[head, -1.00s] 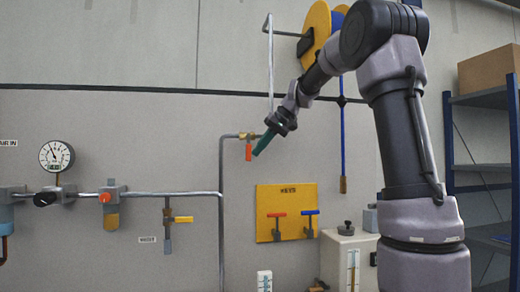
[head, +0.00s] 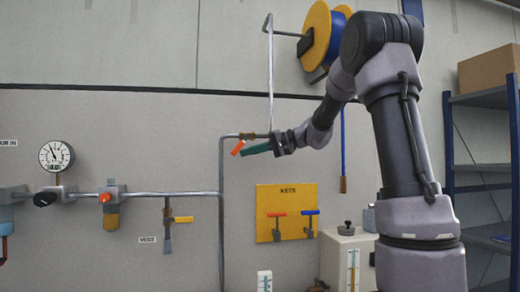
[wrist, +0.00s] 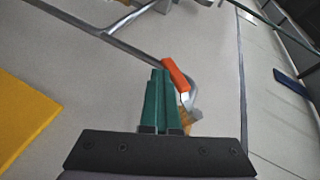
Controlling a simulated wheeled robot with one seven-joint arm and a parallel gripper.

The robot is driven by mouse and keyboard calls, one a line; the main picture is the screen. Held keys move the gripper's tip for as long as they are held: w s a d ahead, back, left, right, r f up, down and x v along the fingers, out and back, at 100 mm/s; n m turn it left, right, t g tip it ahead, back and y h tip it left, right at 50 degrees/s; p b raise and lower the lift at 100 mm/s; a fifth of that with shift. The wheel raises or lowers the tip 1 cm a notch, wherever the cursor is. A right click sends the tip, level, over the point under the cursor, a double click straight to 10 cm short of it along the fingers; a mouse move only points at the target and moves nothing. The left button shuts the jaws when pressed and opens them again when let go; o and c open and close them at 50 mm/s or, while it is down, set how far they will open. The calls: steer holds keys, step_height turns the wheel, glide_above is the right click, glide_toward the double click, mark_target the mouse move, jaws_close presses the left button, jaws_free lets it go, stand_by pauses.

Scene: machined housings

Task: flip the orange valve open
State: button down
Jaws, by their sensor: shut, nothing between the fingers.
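The orange valve handle (head: 238,148) is on a brass valve (head: 250,136) where the grey pipe bends at the middle of the wall. The handle slants down and to the left from the valve. My gripper (head: 245,151) has green fingers, shut and empty, pointing left just below the valve. Their tips are right beside the handle and look to be against it. In the wrist view the handle (wrist: 175,75) lies at the right of the shut fingertips (wrist: 160,75). The brass body is partly hidden behind the fingers there.
A yellow key board (head: 286,212) with a red and a blue key hangs below. A yellow-handled valve (head: 181,220) and a pressure gauge (head: 56,155) are at left. A hose reel (head: 325,38) is above; blue shelving (head: 482,170) stands at right.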

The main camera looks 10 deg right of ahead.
mark_target(238, 147)
steer(key=a+m+t+y, duration=0.1)
steer(key=y, duration=0.1)
steer(key=a+m+t+y, duration=0.1)
steer(key=y, duration=0.1)
steer(key=shift+a+r+y, duration=0.3)
steer(key=shift+r+y, duration=0.05)
steer(key=shift+y, duration=0.05)
steer(key=shift+a+r+m+t+y, duration=0.25)
steer(key=shift+m+t+y, duration=0.15)
steer(key=shift+y, duration=0.15)
steer(key=shift+a+r+m+t+y, duration=0.2)
steer(key=shift+a+m+t+y, duration=0.15)
steer(key=shift+y, duration=0.2)
steer(key=shift+a+r, duration=0.1)
steer(key=shift+r, duration=0.15)
